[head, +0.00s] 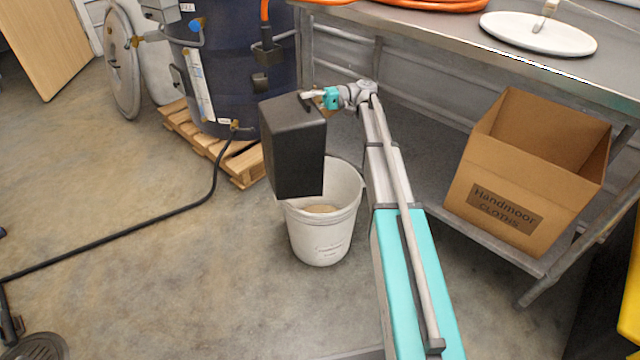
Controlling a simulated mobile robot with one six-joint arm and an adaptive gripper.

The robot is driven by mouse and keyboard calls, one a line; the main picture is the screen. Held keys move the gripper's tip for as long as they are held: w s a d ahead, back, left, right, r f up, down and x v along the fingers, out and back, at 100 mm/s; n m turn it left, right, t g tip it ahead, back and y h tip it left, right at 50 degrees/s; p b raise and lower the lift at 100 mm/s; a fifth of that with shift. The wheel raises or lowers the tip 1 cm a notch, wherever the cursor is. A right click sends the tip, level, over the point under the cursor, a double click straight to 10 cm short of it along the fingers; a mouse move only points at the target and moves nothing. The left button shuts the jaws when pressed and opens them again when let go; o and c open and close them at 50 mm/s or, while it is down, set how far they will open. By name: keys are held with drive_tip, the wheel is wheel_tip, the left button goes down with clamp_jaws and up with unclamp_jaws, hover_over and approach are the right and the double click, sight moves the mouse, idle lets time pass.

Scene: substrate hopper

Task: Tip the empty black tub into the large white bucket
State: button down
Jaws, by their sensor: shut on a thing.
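The black tub (293,155) is held in the air over the back left part of the large white bucket (322,236). It is tilted; its inside is not visible. My gripper (314,97) is shut on the tub near its upper edge. The white bucket stands upright on the floor. A light tan material (320,208) shows inside it. The tub hides part of the bucket's rim and opening.
A dark blue drum (235,85) stands on a wooden pallet (205,140) behind left. A black hose (150,228) runs across the floor. A cardboard box (535,150) sits on the shelf below a metal bench (440,35) at right.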

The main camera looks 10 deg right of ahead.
drive_tip(key=shift+d, duration=0.2)
drive_tip(key=shift+w+d+y+b, duration=0.2)
drive_tip(key=shift+d+y+b, duration=0.15)
drive_tip(key=shift+d+b, duration=0.4)
drive_tip(key=shift+w+d+y+b, duration=0.15)
drive_tip(key=shift+d+y+b, duration=0.3)
drive_tip(key=shift+d, duration=0.5)
drive_tip(key=shift+d+f, duration=0.1)
drive_tip(key=shift+d, duration=0.1)
idle(0.8)
drive_tip(key=shift+w+d+f+g+y+b, duration=0.15)
drive_tip(key=shift+d+y+b, duration=0.15)
drive_tip(key=shift+d+b, duration=0.55)
drive_tip(key=shift+w+d+f+g+y+b, duration=0.15)
drive_tip(key=shift+d+y+b, duration=0.15)
drive_tip(key=shift+d+b, duration=0.55)
drive_tip(key=shift+r, duration=0.1)
